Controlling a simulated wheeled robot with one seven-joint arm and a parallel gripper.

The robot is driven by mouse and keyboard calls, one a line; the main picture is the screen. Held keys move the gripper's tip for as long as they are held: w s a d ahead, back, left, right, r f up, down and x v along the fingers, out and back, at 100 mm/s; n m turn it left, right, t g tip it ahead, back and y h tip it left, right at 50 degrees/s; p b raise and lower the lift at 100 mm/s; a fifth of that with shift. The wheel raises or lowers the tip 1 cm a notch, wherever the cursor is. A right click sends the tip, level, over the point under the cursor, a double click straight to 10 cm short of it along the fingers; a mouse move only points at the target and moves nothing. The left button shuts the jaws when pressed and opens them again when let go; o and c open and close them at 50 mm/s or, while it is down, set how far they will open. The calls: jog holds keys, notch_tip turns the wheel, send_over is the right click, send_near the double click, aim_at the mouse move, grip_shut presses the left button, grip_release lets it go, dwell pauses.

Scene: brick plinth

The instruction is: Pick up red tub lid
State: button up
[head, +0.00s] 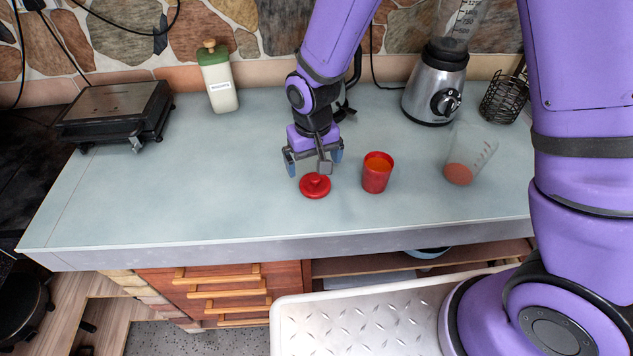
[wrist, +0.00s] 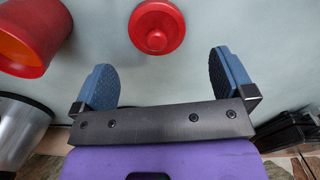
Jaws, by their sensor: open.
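The red tub lid (head: 315,186) lies flat on the pale counter with its round knob up. In the wrist view the lid (wrist: 157,27) shows ahead of the two fingers, roughly midway across the gap. My gripper (head: 314,166) is open and empty, pointing down over the lid. It also shows in the wrist view (wrist: 160,78), with its blue finger pads wide apart. I see no contact between the fingers and the lid. A red tub (head: 376,176) with orange contents stands upright just right of the lid; it also shows at the upper left in the wrist view (wrist: 26,40).
A clear measuring cup (head: 468,156) with red contents stands further right. A blender (head: 436,85) and a black wire basket (head: 503,98) are behind it. The counter (head: 170,195) left of the lid is clear.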

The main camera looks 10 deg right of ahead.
aim_at(314, 176)
jog(key=shift+w+d+f, duration=0.1)
jog(key=shift+w+f, duration=0.1)
jog(key=shift+f, duration=1.6)
jog(key=shift+w+d+f, duration=0.1)
jog(key=shift+w+f, duration=0.05)
jog(key=shift+f, duration=1.65)
jog(key=c, duration=0.8)
